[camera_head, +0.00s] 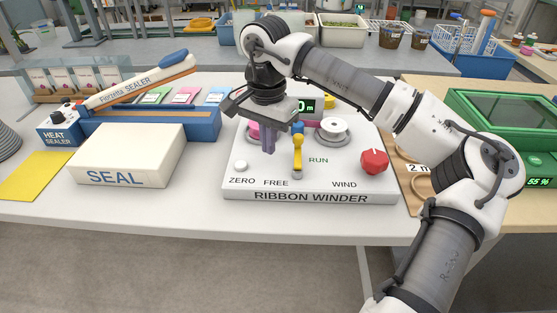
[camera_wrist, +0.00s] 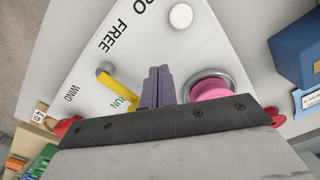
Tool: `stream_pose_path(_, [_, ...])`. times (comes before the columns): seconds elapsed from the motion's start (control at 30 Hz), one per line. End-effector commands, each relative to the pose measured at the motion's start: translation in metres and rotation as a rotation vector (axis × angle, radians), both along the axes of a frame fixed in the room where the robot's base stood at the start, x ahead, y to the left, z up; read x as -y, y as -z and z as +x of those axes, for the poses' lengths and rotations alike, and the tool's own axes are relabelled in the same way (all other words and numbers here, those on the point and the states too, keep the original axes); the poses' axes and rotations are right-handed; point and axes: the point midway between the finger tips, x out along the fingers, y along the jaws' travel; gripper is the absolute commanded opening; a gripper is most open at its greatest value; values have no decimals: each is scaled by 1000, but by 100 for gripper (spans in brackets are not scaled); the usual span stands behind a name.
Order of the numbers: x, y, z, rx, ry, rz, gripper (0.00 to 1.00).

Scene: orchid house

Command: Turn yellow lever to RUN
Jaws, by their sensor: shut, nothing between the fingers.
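The yellow lever (camera_head: 297,152) is on the sloped white RIBBON WINDER panel (camera_head: 310,196), with a grey round end at its lower end and a blue part by its top. The FREE label is to its lower left and the RUN label (camera_head: 318,160) to its right. My gripper (camera_head: 268,148) is shut and empty, its purple fingers pointing down just left of the lever. In the wrist view the fingers (camera_wrist: 157,86) are beside the lever (camera_wrist: 120,88) and hide its far end. Whether they touch it, I cannot tell.
A red knob (camera_head: 374,161) is at the panel's right. A white ZERO button (camera_head: 240,165) is at its left. A pink spool (camera_wrist: 210,88) is close beside the fingers in the wrist view. A white SEAL box (camera_head: 130,155) and a heat sealer (camera_head: 62,128) are left.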

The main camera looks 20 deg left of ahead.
Motion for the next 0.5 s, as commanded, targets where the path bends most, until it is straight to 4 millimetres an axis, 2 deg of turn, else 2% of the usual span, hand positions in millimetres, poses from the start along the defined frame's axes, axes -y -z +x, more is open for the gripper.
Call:
stream_pose_path(0.23, [-4,-5,-1,0,-1,0,0])
stream_pose_path(0.5, [-4,-31,-1,1,0,0,0])
